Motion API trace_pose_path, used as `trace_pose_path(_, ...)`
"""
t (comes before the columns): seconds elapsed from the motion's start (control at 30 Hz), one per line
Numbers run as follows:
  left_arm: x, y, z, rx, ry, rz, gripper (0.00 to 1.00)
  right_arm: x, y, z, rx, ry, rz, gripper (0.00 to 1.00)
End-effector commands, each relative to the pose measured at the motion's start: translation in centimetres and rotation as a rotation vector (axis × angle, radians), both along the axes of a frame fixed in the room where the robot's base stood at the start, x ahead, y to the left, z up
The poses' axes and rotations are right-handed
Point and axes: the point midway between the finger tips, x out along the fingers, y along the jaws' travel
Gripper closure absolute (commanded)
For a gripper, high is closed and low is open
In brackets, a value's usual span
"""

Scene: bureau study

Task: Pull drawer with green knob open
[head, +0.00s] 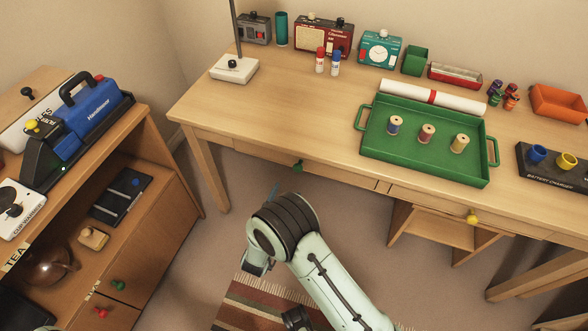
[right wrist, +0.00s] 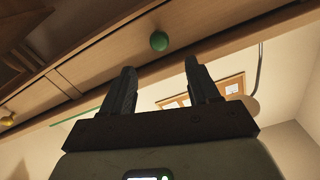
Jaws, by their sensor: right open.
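The drawer with the green knob is in the desk's front apron, below the tabletop, and looks shut. Its green knob (head: 298,166) shows in the head view just above my right wrist. The green knob (right wrist: 159,41) also shows in the right wrist view, beyond the fingertips and roughly centred between them. My right gripper (right wrist: 160,66) is open and empty, with its two dark fingers apart and not touching the knob. In the head view my right arm largely hides the gripper. My left gripper is not in view.
A yellow knob (head: 472,219) is on another desk drawer to the right. Another green knob (head: 118,286) and a red knob (head: 101,312) are on the left cabinet. A green tray (head: 410,160) with spools is on the desk. Open floor lies before the desk.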

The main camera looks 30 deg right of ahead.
Motion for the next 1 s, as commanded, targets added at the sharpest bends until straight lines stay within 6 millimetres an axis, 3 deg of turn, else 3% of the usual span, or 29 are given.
trace_pose_path(0.2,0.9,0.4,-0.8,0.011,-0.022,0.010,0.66,3.1,-3.8,-0.1,-0.001,-0.001,-0.005,0.40)
trace_pose_path(0.5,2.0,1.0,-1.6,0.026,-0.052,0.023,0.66,6.4,-7.5,-0.1,0.000,0.001,-0.001,0.40)
trace_pose_path(0.97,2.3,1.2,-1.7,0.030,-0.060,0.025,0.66,7.2,-8.4,0.0,-0.001,0.003,0.001,0.40)
trace_pose_path(1.0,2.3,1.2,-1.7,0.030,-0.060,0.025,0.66,7.2,-8.4,0.0,-0.001,0.003,0.001,0.53)
